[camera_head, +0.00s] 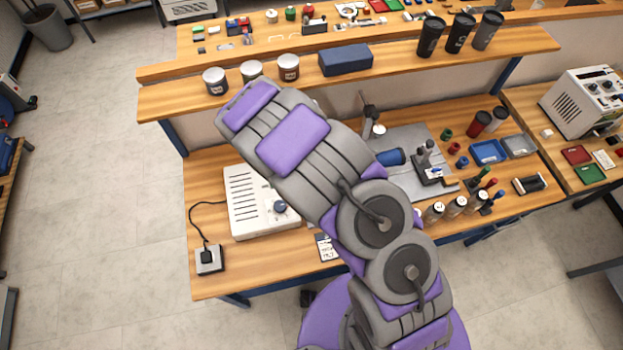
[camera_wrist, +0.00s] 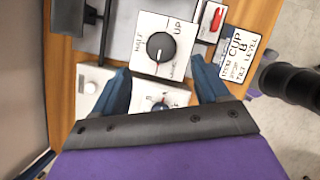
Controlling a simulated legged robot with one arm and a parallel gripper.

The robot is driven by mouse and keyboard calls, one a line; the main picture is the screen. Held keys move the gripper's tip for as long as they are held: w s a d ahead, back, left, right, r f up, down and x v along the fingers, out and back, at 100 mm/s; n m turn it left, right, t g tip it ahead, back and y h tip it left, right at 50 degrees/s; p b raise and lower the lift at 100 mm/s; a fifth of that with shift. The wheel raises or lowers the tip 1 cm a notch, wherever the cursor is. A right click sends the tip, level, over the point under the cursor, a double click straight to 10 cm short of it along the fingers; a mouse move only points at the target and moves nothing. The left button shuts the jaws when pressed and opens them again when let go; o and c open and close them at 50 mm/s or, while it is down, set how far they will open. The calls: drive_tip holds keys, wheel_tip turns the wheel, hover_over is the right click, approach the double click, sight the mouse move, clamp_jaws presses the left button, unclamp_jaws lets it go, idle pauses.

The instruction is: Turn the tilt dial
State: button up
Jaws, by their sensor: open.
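The panel carries the word "UP" and other lettering too small to read surely; this looks like the tilt dial. My gripper (camera_wrist: 160,66) is open and empty, its blue fingers spread to the left and right. The dial lies beyond the fingertips, roughly centred between them. I cannot tell the height gap. In the head view my arm hides the dial and gripper.
In the wrist view, a second dial (camera_wrist: 160,104) shows between the fingers. A red switch (camera_wrist: 216,20) and a printed card (camera_wrist: 240,55) lie to the right. In the head view, a white box (camera_head: 245,200) and metal plate (camera_head: 408,140) are on the bench, below a shelf (camera_head: 400,67).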

drive_tip(key=v, duration=0.9)
drive_tip(key=shift+r, duration=0.4)
drive_tip(key=shift+s, duration=0.1)
wheel_tip(320, 180, up, 7)
drive_tip(key=p, duration=0.5)
